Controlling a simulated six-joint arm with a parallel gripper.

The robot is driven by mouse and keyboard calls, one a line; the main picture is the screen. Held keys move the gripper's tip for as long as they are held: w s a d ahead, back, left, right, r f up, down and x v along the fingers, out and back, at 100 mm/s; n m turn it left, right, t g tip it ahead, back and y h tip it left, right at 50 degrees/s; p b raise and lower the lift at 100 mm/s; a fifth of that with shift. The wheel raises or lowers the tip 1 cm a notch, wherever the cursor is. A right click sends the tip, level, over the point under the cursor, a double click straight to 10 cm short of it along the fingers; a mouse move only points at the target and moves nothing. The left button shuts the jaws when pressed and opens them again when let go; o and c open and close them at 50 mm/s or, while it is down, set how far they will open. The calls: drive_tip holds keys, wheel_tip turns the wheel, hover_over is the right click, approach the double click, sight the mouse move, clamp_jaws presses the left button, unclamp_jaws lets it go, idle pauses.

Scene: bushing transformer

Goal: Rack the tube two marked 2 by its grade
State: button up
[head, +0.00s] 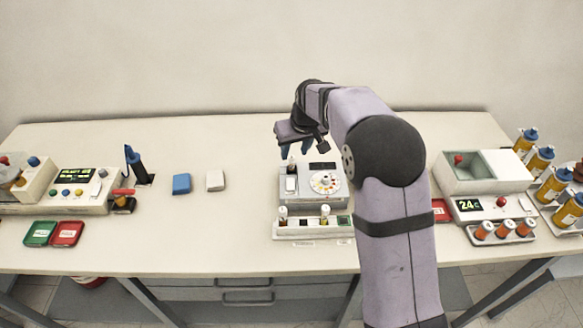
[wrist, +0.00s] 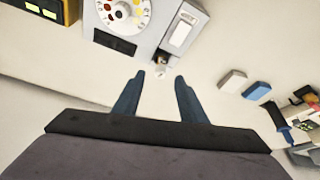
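My gripper (wrist: 161,82) is open and empty, its two blue fingers apart. In the head view my gripper (head: 297,152) hangs above the back of a grey tester with a colour dial (head: 325,183). A small dark-topped item, perhaps a tube (wrist: 162,60), stands at the tester's back edge beside a white panel, just beyond my fingertips; it also shows in the head view (head: 291,166). A rack (head: 305,230) in front of the tester holds two capped tubes, one at left (head: 282,213) and one at right (head: 324,212). I cannot read a 2 on any tube.
Blue (head: 181,184) and white (head: 215,181) blocks lie left of the tester. Green (head: 40,234) and red (head: 67,234) trays sit by a left console. At right stand a grey bath unit (head: 484,172) and several orange bottles. Bare table separates tester and blocks.

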sight(292, 158)
drive_tip(key=shift+p+x, duration=1.75)
drive_tip(key=shift+x, duration=1.35)
drive_tip(key=shift+c, duration=0.7)
clamp_jaws()
